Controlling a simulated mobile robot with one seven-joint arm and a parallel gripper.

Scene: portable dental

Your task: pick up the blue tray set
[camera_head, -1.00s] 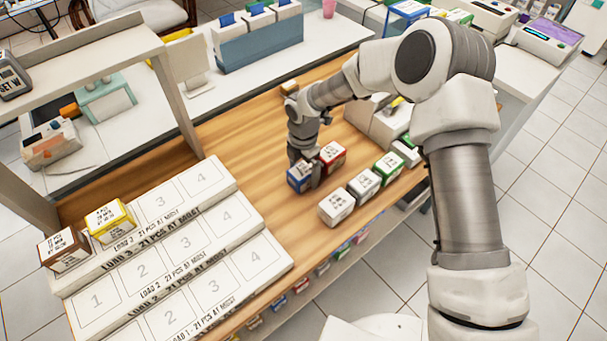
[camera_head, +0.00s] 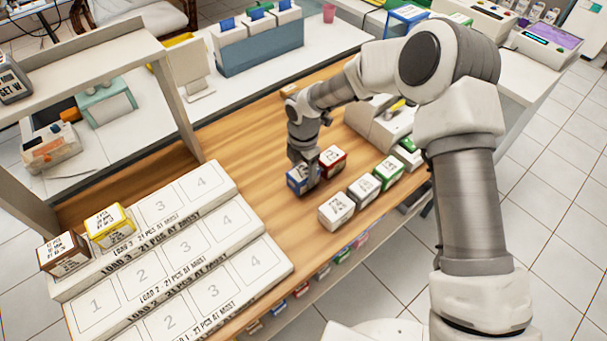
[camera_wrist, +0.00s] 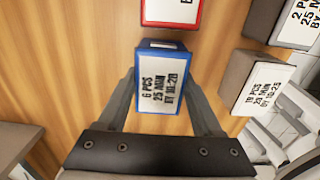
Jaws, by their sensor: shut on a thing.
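The blue tray set (camera_head: 297,180) is a small blue box with a white labelled top, on the wooden bench. In the wrist view its label (camera_wrist: 160,82) reads "6 PCS 25 MIN BY 10:28". My gripper (camera_head: 304,172) points down over it from above. In the wrist view the two fingers of my gripper (camera_wrist: 160,92) lie along the box's left and right sides, shut on it. In the head view my gripper partly hides the box. I cannot tell whether the box is clear of the bench.
A red box (camera_head: 333,160) stands close behind the blue one. White, grey-brown (camera_head: 362,190) and green (camera_head: 388,175) boxes stand in a row to the right. A stepped white rack (camera_head: 180,245) with numbered places is at left, holding brown and yellow (camera_head: 110,228) boxes.

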